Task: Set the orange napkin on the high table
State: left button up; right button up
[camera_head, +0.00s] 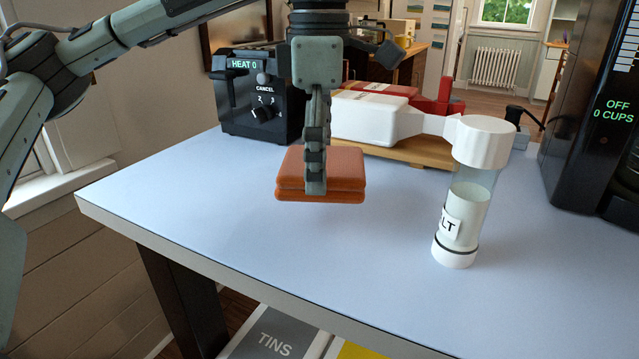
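The orange napkin (345,172) is a thick folded square over the pale blue-grey table top (210,200), near its left part. My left gripper (315,185) reaches down from above, seen edge-on, with one finger in front of the napkin's near side. It looks shut on the napkin; its far finger is hidden. I cannot tell whether the napkin's underside touches the table or hangs slightly above it. My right gripper is not in view.
A black toaster (258,105) stands behind on the left. A salt shaker (465,205) stands tilted-looking to the right. A wooden board (410,150) with red and white items is behind, and a black coffee machine (590,120) at far right. The front-left table top is clear.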

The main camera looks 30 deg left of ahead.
pick_arm(q)
jog(key=shift+f, duration=2)
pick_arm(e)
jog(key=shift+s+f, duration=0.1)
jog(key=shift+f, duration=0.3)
pick_arm(q)
jog(key=shift+f, duration=0.1)
jog(key=o, duration=1.3)
jog(key=shift+o, duration=0.8)
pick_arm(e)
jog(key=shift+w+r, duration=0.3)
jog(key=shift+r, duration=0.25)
